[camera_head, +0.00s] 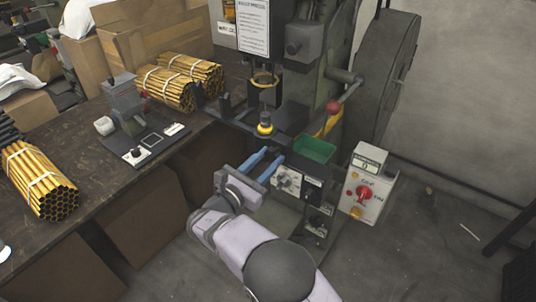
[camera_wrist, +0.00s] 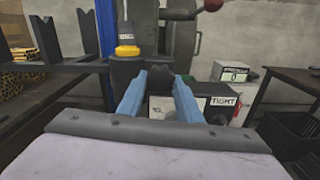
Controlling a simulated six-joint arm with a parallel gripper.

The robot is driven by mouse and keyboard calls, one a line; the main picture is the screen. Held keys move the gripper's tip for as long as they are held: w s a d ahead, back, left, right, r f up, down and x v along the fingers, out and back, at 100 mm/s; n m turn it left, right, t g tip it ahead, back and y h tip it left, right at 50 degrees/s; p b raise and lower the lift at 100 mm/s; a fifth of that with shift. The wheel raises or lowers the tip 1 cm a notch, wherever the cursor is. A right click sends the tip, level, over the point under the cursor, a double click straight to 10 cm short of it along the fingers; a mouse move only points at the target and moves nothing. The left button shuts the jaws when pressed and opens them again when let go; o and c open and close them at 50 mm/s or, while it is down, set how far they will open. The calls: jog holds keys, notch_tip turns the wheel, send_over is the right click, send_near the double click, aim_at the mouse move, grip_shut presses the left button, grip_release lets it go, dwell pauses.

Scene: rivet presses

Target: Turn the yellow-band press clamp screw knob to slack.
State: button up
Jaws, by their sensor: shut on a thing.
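My gripper (camera_wrist: 160,82) has its two blue fingers on either side of a dark knob (camera_wrist: 159,77), which I take to be the clamp screw knob, and is shut on it. A box face with a "TIGHT" label (camera_wrist: 223,103) shows just right of the fingers; other markings on it are partly hidden. In the head view my gripper (camera_head: 266,158) reaches to the front of the press (camera_head: 340,70), at its lower body. The knob is not clear in that view. A yellow-banded part (camera_head: 265,128) stands above and beyond the fingers; it also shows in the wrist view (camera_wrist: 127,50).
A control box with a red knob (camera_head: 365,194) is right of my gripper. A green tray (camera_head: 314,149) and a red-ball lever (camera_head: 334,107) are close by. The bench (camera_head: 75,140) at left carries bundles of yellow tubes (camera_head: 165,88) and a small device (camera_head: 150,140).

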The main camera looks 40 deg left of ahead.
jog(key=shift+n+p, duration=0.35)
jog(key=shift+n, duration=0.45)
jog(key=o, duration=1)
jog(key=shift+o, duration=0.2)
jog(key=s, duration=0.7)
jog(key=shift+s+b, duration=0.2)
jog(key=shift+b, duration=0.25)
